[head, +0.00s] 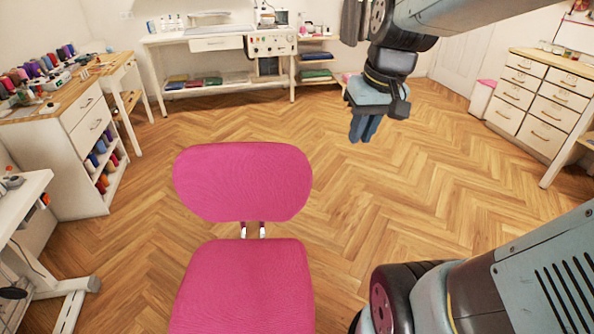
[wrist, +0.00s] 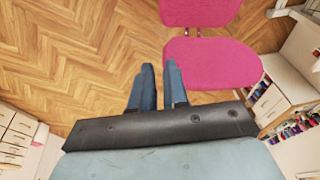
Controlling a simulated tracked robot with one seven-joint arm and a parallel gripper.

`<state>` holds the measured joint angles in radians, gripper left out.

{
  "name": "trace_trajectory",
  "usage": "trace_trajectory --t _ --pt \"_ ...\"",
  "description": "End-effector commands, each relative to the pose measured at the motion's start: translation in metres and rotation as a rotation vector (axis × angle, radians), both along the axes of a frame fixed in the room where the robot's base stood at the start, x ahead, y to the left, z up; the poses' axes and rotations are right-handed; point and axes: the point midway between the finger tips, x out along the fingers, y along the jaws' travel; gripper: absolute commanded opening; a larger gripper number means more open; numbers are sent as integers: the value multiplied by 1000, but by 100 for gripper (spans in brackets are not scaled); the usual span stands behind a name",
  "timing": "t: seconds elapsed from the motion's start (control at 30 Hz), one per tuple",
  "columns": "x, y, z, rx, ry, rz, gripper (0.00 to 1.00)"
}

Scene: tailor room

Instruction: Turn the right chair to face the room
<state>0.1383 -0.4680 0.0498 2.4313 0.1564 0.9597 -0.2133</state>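A pink chair (head: 242,180) stands on the wood floor in front of me, in the lower middle of the head view. Its seat (head: 245,285) is on the near side, and its backrest is on the far side. The seat faces me. Two metal struts join the parts. In the wrist view the backrest (wrist: 212,63) is right of the fingers. My gripper (head: 364,127) hangs over the floor, right of the backrest and apart from it. Its fingers (wrist: 160,68) have a narrow gap with floor showing between them and hold nothing. The chair's base is hidden.
A thread-covered drawer unit (head: 88,125) is at left, with a white table (head: 20,205) nearer. A white work table (head: 215,43) stands at the back. A drawer cabinet (head: 545,100) and a bin (head: 481,98) are at right. The middle floor is clear.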

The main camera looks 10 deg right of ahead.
Motion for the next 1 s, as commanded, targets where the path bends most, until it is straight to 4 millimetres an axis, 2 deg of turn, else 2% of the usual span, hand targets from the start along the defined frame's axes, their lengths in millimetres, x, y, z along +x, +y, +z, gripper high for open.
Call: trace_trajectory --t 0.03,0.13,0.6,1.0 --pt "8 -1 -8 16 36 4 9" --pt "22 -3 -21 52 95 18 0" --pt "79 -16 -93 292 312 80 0" --pt "118 -34 -163 574 403 106 0"
